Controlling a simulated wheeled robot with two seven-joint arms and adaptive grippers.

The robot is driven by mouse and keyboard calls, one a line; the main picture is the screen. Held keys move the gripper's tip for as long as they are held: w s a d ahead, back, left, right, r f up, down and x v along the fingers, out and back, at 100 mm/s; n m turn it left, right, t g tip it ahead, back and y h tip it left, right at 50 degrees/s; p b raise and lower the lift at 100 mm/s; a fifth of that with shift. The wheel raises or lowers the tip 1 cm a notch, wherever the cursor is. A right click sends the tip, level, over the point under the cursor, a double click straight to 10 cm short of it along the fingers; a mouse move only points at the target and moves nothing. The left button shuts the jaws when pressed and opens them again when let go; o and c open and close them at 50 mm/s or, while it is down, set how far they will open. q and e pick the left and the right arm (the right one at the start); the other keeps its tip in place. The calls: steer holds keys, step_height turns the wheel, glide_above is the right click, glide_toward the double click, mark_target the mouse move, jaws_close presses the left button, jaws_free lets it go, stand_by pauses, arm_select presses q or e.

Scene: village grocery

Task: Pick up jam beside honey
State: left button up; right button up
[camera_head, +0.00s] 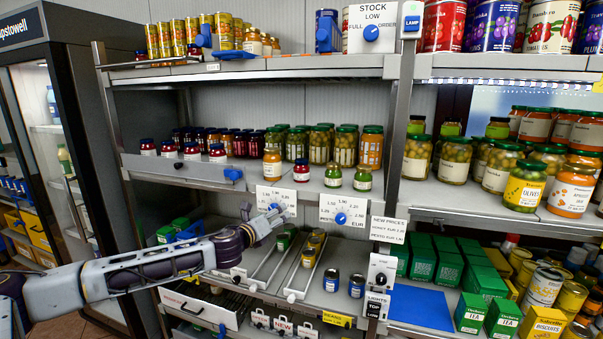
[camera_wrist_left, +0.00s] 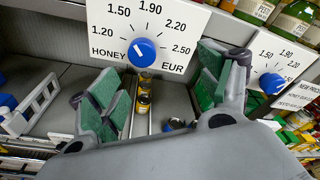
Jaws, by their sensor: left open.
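On the middle shelf, a honey-coloured jar (camera_head: 272,165) with a yellow lid stands at the front edge. Just right of it is a small jam jar (camera_head: 301,170) with dark red lid and contents, upright and apart from it. My left gripper (camera_head: 274,219) is below that shelf edge, in front of the honey price card (camera_head: 277,198), and holds nothing. In the left wrist view its green-padded fingers (camera_wrist_left: 160,95) are spread apart, with the blue honey dial knob (camera_wrist_left: 143,52) beyond and between them. Neither jar shows in the left wrist view. My right gripper is not in view.
Two green-lidded jars (camera_head: 333,175) stand right of the jam, and several dark-red-lidded jars (camera_head: 218,153) to the left. Taller jars (camera_head: 319,144) fill the shelf behind. A second price dial (camera_head: 341,218) hangs to the right. Lower rails (camera_head: 272,262) hold jars below the gripper.

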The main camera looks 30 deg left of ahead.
arm_select(q)
steer(key=w+r+m+t+h, duration=0.1)
steer(key=w+r+m+h, duration=0.1)
steer(key=r+m, duration=0.6)
step_height(320, 180, up, 6)
steer(key=shift+w+f+t+h, duration=0.3)
steer(key=shift+w+t, duration=0.1)
steer(key=shift+w, duration=0.1)
steer(key=shift+d, duration=0.15)
steer(key=shift+r, duration=0.1)
